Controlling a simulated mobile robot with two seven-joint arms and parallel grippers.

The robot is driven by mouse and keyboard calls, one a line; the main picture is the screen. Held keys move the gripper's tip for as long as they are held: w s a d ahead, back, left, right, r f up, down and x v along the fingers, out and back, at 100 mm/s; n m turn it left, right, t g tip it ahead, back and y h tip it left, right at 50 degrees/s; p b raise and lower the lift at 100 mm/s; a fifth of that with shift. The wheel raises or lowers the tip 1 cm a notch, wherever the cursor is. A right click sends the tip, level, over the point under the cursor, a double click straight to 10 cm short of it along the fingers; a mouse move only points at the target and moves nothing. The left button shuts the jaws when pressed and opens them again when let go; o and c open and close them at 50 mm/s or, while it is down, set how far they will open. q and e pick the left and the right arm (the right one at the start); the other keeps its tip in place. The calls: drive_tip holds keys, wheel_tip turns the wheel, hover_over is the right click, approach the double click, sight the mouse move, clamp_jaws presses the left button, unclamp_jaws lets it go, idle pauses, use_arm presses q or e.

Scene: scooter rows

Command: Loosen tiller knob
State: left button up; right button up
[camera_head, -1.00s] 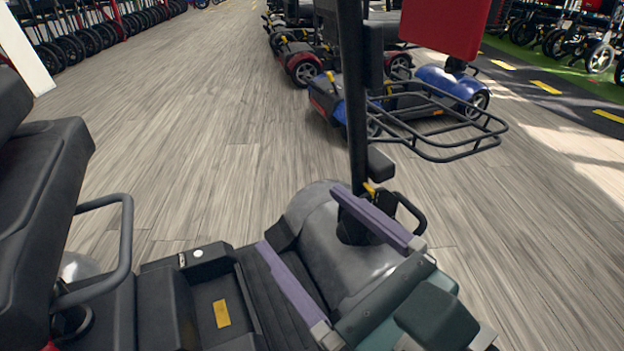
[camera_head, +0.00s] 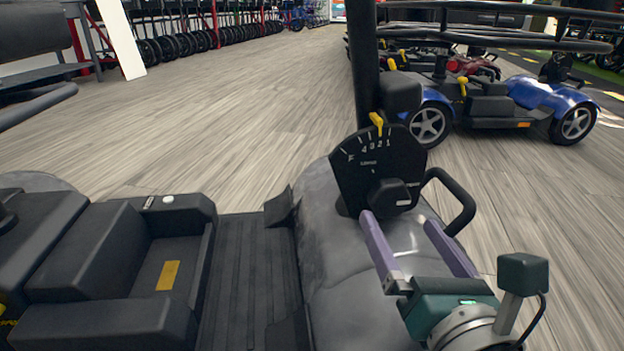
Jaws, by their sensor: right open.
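The tiller knob (camera_head: 390,197) is black and sits on the lower part of a black, fan-shaped dial plate (camera_head: 365,165) marked with numbers. The plate is at the foot of the dark upright tiller (camera_head: 364,60). A yellow lever (camera_head: 377,123) sticks up at the plate's top edge. My right gripper (camera_head: 397,217) comes from the lower right, with two purple fingers apart. Its fingertips are just below the knob in the picture, one to each side; I cannot tell whether they touch it. My left gripper is out of view.
A curved black handle (camera_head: 455,203) stands close to the right of the knob, beside my right finger. The grey scooter shroud (camera_head: 350,290) lies under the gripper. A blue scooter (camera_head: 555,100) stands behind. Open wooden floor (camera_head: 230,110) lies to the left.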

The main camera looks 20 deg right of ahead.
sight(392, 204)
drive_tip(key=w, duration=0.2)
drive_tip(key=w+d+b, duration=0.1)
drive_tip(key=w+b, duration=0.1)
drive_tip(key=w, duration=0.1)
drive_tip(key=shift+w+d, duration=0.3)
drive_tip(key=shift+d, duration=0.1)
drive_tip(key=shift+w, duration=0.25)
drive_tip(key=shift+a, duration=0.1)
drive_tip(key=c, duration=1.4)
drive_tip(key=shift+o, duration=0.2)
